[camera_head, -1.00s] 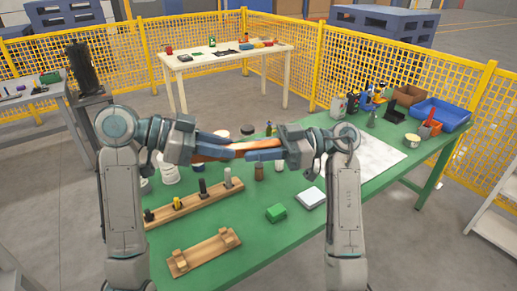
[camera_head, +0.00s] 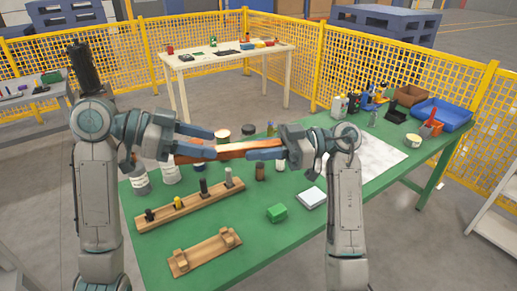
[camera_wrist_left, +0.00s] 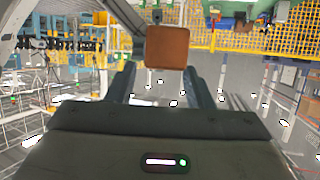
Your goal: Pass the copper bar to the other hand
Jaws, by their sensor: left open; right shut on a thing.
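The copper bar (camera_head: 220,151) is held level in the air above the green table. My right gripper (camera_head: 256,148) is shut on its right part. My left gripper (camera_head: 205,145) is open, its fingers spread apart near the bar's left part. In the left wrist view the bar's square copper end (camera_wrist_left: 168,47) faces the camera, just beyond and between the tips of the left fingers (camera_wrist_left: 160,80). In that view the bar's length is hidden behind its end face.
Bottles, containers and a blue bin (camera_head: 440,114) stand towards the right.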

